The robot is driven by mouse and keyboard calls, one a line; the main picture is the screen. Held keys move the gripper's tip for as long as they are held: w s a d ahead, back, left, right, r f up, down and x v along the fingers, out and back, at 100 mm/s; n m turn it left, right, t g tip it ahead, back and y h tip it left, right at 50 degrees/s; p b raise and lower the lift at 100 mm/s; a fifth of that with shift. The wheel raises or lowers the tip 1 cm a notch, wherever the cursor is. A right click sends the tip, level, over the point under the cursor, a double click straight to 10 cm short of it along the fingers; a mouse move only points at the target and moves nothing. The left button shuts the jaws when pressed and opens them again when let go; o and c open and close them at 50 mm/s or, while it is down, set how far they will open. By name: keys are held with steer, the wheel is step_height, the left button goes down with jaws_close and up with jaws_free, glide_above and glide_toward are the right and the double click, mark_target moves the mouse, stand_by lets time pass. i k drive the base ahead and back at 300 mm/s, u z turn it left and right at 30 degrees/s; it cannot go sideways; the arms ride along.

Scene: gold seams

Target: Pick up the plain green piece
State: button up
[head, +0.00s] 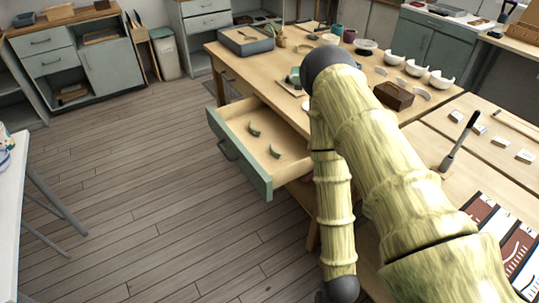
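Two small curved green pieces lie apart in an open drawer (233,112). One green piece (254,130) is nearer the drawer's left side. The other green piece (275,151) is closer to the drawer's green front. Both are too small to tell whether either is plain or has a gold seam. My arm rises from the lower right, bends at a dark elbow and hangs down to a dark joint at the bottom edge, right of the drawer. My gripper is not in view.
The drawer juts out from a wooden table (235,58). On the table are a grey tray (246,40), a brown wooden box (393,96) and several white bowl parts. A white table (12,210) stands at left. The plank floor (150,190) between is clear.

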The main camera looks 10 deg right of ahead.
mark_target(276, 155)
steer(key=u, duration=0.75)
steer(key=k, duration=1)
steer(key=u, duration=0.95)
steer(key=i, duration=1.55)
steer(key=z, duration=1.85)
steer(key=i, duration=0.5)
steer(key=z, duration=0.45)
